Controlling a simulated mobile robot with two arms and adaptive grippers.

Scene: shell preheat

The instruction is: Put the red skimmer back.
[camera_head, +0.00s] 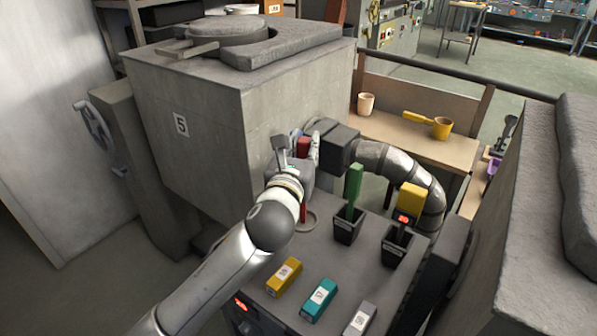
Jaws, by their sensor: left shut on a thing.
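My left gripper (292,172) is shut on the red skimmer (303,211) above the back left of the grey table. The skimmer's red part shows above and below my gripper, and a ring lies at its lower end; my wrist hides its middle. I cannot tell whether the ring touches the table. A black holder (348,232) with a green-handled tool (353,190) stands to the right. A second black holder (397,249) has a yellow-topped tool (411,199) with a red display. My right gripper is not in view.
A grey furnace block (205,120) marked 5 stands behind left. A jointed metal hose (405,170) curves behind the holders. Yellow (284,277), teal (318,300) and grey (360,319) labelled blocks lie in front. A yellow ladle (440,128) and beige cup (366,104) stand on a wooden shelf.

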